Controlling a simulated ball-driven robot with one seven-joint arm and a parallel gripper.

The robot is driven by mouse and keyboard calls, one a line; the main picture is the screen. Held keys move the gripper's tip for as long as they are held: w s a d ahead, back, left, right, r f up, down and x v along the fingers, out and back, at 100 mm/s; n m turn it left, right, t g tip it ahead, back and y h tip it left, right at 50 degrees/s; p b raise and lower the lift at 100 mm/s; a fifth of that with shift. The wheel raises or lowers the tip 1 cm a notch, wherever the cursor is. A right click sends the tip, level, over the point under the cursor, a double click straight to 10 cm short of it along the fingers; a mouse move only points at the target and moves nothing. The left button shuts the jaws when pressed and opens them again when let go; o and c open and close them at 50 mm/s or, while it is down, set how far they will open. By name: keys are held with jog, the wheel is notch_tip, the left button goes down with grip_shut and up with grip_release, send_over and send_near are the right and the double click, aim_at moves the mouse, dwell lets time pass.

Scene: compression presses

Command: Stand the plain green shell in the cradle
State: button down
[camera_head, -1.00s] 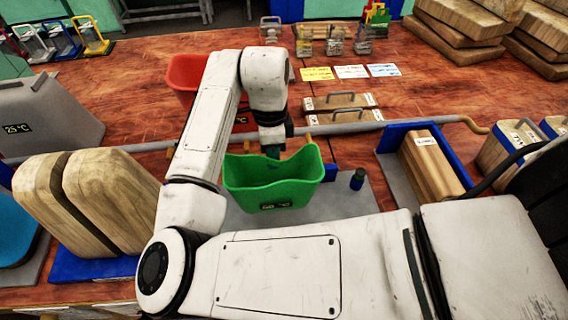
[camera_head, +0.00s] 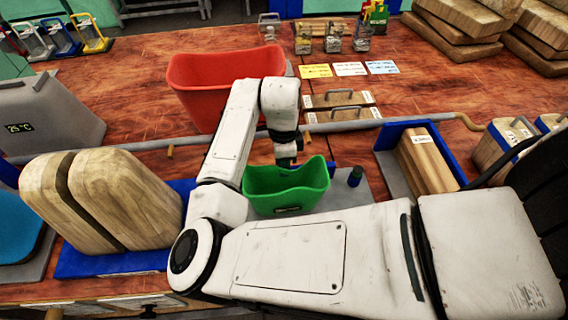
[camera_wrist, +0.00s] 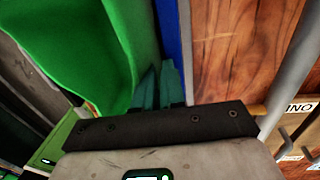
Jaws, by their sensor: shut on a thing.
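The green shell (camera_head: 285,197) is a hollow, open-topped bucket with a dark label on its front, at the middle of the head view. It is roughly upright, and I cannot tell whether it touches the grey plate (camera_head: 347,197) below. My gripper (camera_head: 286,163) reaches down to its far rim and is shut on it. In the wrist view the teal fingertips (camera_wrist: 157,85) are at the green wall (camera_wrist: 85,45), beside a blue strip (camera_wrist: 171,35). I cannot tell for certain which fixture is the cradle; the shell hides part of what lies under it.
A red bin (camera_head: 225,80) stands behind my arm. A split wooden block (camera_head: 125,195) stands at left on a blue base. A dark green knob (camera_head: 355,176) stands right of the shell. A blue-framed tray (camera_head: 390,172) holds a wooden block further right. A grey pipe crosses behind.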

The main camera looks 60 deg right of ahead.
jog(key=c, duration=1.2)
grip_release()
jog(key=shift+f, duration=0.1)
jog(key=r, duration=0.4)
jog(key=r+b, duration=0.1)
jog(key=r, duration=0.3)
jog(key=w+d+r, duration=0.1)
jog(key=r, duration=0.3)
jog(key=shift+d+r, duration=0.1)
jog(key=shift+r, duration=0.05)
